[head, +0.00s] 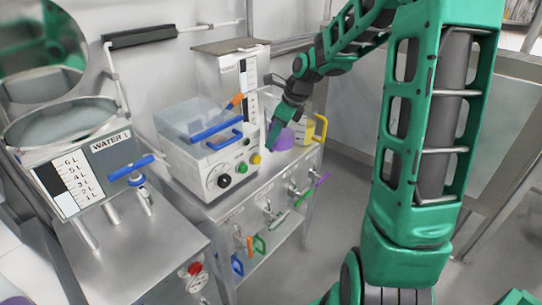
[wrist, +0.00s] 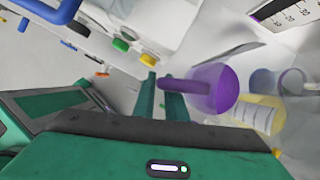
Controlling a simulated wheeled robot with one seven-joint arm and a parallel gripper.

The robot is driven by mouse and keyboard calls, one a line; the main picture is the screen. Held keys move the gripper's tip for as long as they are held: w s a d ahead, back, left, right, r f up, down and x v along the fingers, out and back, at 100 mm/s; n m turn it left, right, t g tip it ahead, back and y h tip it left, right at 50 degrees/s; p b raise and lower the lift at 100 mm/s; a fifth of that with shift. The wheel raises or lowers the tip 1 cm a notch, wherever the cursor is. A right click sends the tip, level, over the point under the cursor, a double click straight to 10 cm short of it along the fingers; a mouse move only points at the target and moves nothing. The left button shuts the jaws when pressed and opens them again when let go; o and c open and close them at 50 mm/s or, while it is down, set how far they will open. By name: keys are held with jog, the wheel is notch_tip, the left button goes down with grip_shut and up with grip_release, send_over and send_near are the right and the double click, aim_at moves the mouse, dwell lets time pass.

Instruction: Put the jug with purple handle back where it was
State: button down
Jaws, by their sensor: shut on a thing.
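The jug with the purple handle (wrist: 224,88) shows in the wrist view as a clear jug with a purple tint, just beyond my fingers. Its purple handle (wrist: 190,86) lies at the fingertips of my gripper (wrist: 163,90), which is shut on it. In the head view my gripper (head: 273,138) points down over the back right of the steel table, and the purple jug (head: 285,139) shows partly behind it. Whether the jug touches the table top is hidden.
A jug with a yellow handle (head: 318,128) stands close right of the purple jug. A white machine (head: 215,165) with knobs and a blue-handled lid stands close left. Coloured-handled items (head: 268,215) hang along the table's front. A WATER 1 tank (head: 95,165) stands at left.

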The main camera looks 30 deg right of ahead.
aim_at(272, 152)
jog(key=shift+a+f, duration=0.1)
jog(key=shift+f, duration=2.95)
jog(key=c, duration=1.8)
grip_release()
jog(key=shift+f, duration=0.1)
jog(key=v, duration=1.2)
jog(key=s+f+n+g+h, duration=0.1)
jog(key=s+n, duration=0.9)
jog(key=s, duration=0.5)
jog(key=s+f+n+g+h, duration=0.1)
jog(key=s+n+g, duration=0.1)
jog(key=s+n, duration=0.9)
jog(key=s+d, duration=0.1)
jog(key=s, duration=0.4)
jog(key=shift+f+g+h, duration=0.3)
jog(key=shift+f, duration=0.05)
